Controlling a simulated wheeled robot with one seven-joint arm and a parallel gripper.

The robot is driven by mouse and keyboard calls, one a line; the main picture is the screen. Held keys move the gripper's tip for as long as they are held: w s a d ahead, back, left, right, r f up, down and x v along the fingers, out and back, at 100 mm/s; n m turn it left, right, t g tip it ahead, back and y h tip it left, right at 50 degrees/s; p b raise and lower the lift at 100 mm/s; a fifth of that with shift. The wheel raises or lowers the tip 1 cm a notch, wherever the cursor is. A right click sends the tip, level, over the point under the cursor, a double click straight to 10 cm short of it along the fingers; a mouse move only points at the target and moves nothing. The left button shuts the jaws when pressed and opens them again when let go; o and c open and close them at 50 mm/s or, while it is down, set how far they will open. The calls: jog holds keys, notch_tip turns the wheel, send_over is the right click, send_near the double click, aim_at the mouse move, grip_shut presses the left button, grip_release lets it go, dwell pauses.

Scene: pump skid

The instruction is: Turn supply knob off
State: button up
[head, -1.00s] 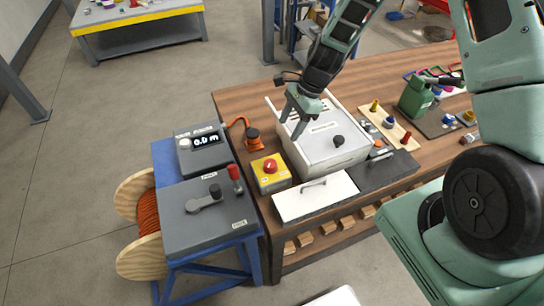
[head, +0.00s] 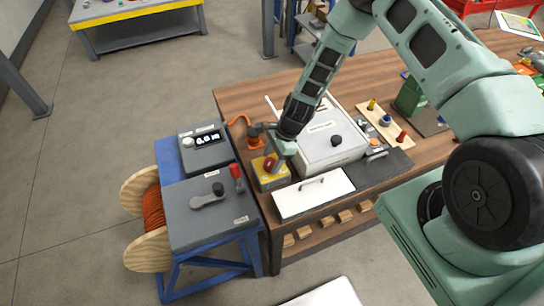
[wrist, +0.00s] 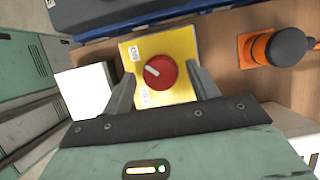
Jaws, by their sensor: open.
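The supply knob (wrist: 160,72) is a round red knob with a white pointer mark, on a yellow box (wrist: 181,48) with small labels. In the wrist view its pointer aims up and left, toward one of the labels. My gripper (wrist: 162,88) is open, with one finger on each side of the box face and the knob between them. Whether the fingers touch anything I cannot tell. In the head view my gripper (head: 279,160) is over the yellow box (head: 271,182) and partly hides the red knob (head: 270,164).
A grey-white box with a black knob (head: 334,158) stands right of the yellow box. A white panel with a handle (head: 312,194) lies in front. An orange and black fitting (head: 255,135) stands behind. A grey console with a lever (head: 207,215) stands to the left.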

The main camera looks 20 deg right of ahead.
jog(key=shift+f, duration=0.15)
jog(key=c, duration=1)
